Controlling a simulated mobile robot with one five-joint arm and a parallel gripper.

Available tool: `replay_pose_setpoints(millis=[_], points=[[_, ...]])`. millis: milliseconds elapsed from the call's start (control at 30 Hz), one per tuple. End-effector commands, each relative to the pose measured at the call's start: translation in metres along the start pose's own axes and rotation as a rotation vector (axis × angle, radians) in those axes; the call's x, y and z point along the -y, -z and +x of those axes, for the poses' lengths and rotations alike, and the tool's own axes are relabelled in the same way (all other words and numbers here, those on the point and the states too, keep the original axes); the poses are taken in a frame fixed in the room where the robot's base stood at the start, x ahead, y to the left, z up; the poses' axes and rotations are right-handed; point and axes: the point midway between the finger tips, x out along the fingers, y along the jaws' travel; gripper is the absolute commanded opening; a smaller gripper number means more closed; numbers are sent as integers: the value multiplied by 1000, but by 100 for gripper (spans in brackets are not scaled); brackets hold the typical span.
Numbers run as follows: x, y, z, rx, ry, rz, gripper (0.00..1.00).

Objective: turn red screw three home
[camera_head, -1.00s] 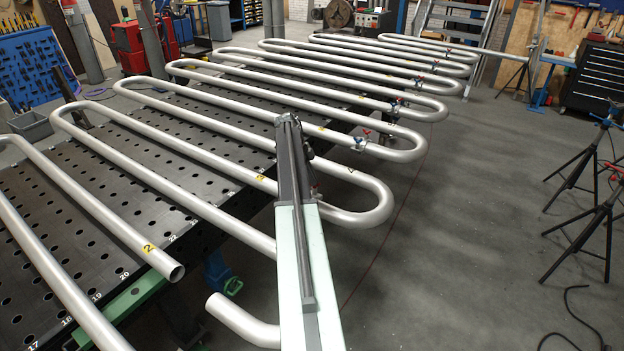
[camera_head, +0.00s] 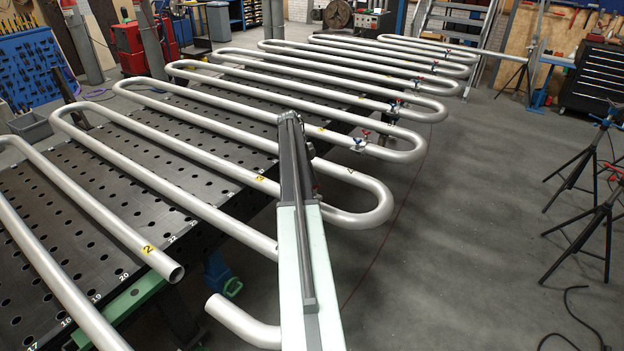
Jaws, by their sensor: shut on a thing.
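My arm (camera_head: 304,235) rises from the bottom middle of the view. Its far end reaches over the bend of a silver coil (camera_head: 366,200). My gripper is hidden behind the arm, as is whatever it touches; only dark parts show along the arm's right edge. The nearest red and blue screws in full view sit on a clamp (camera_head: 361,142) between two runs of tube, right of the arm. More such clamps follow farther back, one here (camera_head: 395,105). A yellow label (camera_head: 260,178) on a tube left of the arm seems to read 3. I cannot tell which screw is number three.
The coils lie over a perforated black table (camera_head: 128,200). A cut tube end with label 2 (camera_head: 150,248) and a loose bent tube (camera_head: 243,323) are near the front. Black tripods (camera_head: 590,205) stand at the right. The grey floor (camera_head: 470,240) between is clear.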

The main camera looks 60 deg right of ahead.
Motion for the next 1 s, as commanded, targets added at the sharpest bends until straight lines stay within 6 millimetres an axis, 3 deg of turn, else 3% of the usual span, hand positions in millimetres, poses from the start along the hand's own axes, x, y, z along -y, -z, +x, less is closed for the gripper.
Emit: replay_pose_setpoints(millis=[33, 100, 533, 900, 1000], points=[[2, 1, 0, -2, 6, 1, 8], [2, 1, 0, -2, 5, 1, 27], [1, 1, -8, 0, 2, -1, 27], [1, 2, -73, -1, 3, -2, 27], [1, 1, -81, -1, 3, -1, 27]])
